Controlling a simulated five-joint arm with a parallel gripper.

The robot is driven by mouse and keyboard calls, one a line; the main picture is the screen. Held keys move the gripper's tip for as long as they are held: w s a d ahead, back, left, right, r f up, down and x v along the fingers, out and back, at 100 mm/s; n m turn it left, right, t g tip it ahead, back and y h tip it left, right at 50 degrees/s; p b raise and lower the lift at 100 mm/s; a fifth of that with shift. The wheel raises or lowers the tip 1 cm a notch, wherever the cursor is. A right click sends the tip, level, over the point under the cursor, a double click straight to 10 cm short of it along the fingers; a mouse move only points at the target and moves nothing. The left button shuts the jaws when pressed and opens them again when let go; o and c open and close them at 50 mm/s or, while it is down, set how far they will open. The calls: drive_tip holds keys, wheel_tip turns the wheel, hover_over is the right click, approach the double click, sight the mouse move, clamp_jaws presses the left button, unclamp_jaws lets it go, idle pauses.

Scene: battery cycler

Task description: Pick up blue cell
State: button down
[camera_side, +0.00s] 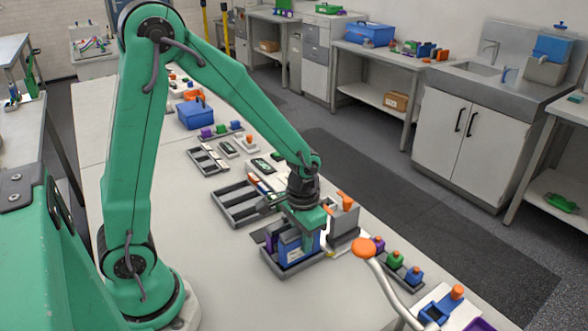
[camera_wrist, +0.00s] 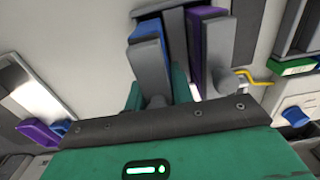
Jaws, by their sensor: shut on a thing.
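The blue cell (camera_side: 289,248) is upright, low in a dark grey holder (camera_side: 292,272) on the bench. In the wrist view the blue cell (camera_wrist: 147,29) shows a blue top and a grey side, beside a purple cell (camera_wrist: 195,32). My gripper (camera_side: 303,243) points down over the holder, shut on the blue cell. In the wrist view its green fingers (camera_wrist: 157,92) lie on either side of the cell. The lower end of the cell is hidden, so I cannot tell if it is clear of the holder's floor.
A grey block with orange parts (camera_side: 344,218) stands close to the right of my gripper. An empty slotted grey rack (camera_side: 240,204) lies behind to the left. A row of coloured knobs (camera_side: 395,262) is to the right.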

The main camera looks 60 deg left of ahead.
drive_tip(key=shift+s+d+r, duration=0.1)
drive_tip(key=shift+d+r, duration=0.05)
drive_tip(key=shift+r, duration=0.4)
drive_tip(key=shift+s+d+r, duration=0.1)
drive_tip(key=shift+d+r, duration=0.05)
drive_tip(key=shift+r, duration=0.4)
drive_tip(key=s+d+r, duration=0.6)
drive_tip(key=d, duration=0.3)
drive_tip(key=shift+s+r, duration=0.15)
drive_tip(key=shift+r, duration=0.1)
drive_tip(key=shift+r, duration=0.1)
